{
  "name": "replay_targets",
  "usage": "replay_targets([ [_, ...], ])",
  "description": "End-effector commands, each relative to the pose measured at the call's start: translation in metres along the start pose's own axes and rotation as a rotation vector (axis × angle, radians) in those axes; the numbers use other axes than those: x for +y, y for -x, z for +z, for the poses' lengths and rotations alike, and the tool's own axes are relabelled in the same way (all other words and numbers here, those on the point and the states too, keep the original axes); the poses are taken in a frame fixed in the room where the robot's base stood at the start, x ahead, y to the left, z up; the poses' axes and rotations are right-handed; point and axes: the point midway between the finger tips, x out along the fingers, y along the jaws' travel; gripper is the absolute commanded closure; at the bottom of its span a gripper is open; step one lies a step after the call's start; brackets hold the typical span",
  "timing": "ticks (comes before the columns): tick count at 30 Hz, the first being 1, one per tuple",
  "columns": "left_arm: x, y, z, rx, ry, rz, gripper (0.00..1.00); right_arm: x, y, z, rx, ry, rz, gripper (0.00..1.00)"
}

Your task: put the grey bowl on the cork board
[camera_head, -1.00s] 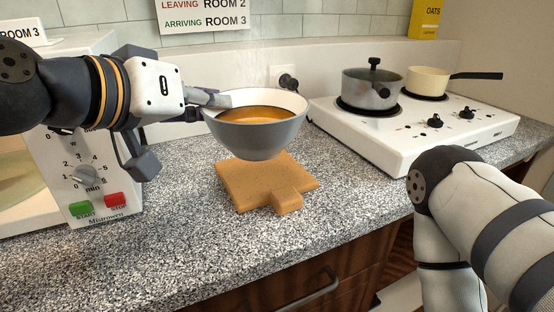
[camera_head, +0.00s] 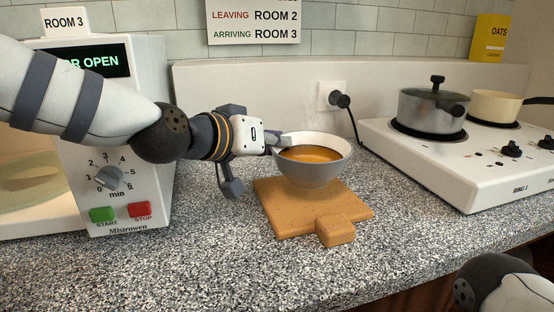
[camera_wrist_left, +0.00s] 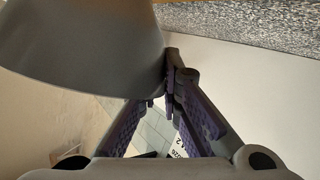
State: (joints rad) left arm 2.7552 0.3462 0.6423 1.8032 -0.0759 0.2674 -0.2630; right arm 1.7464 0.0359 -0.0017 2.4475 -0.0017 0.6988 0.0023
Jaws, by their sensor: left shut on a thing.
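The grey bowl (camera_head: 318,173) has a pale inside and holds orange-brown soup; it looks upright. My left gripper (camera_head: 281,143) is shut on its left rim. The bowl is in front of the back part of the cork board (camera_head: 285,215), which lies flat on the counter with its short handle toward me. I cannot tell for sure whether the bowl's base touches the board. In the left wrist view the bowl's grey outside (camera_wrist_left: 85,50) fills the upper left, against the fingers. My right gripper is out of view; only part of my right arm shows at the lower right.
A microwave (camera_head: 150,120) with a lit door-open display stands at left, near my left arm. A white hob (camera_head: 420,160) with a lidded pot (camera_head: 430,108) and a cream pan (camera_head: 495,106) is at right. Speckled counter (camera_head: 230,265) is clear in front of the board.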

Motion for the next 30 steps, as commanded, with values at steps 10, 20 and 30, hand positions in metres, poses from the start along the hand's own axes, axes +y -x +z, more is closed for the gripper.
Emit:
replay_targets([
  [10,-0.007,-0.007,0.022,-0.003,0.002,0.001,1.0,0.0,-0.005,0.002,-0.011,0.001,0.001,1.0],
  [20,-0.009,-0.008,0.027,-0.007,0.002,0.001,0.73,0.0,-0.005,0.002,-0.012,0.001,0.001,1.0],
  [30,-0.007,0.007,0.021,-0.004,0.001,0.0,0.73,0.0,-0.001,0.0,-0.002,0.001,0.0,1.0],
])
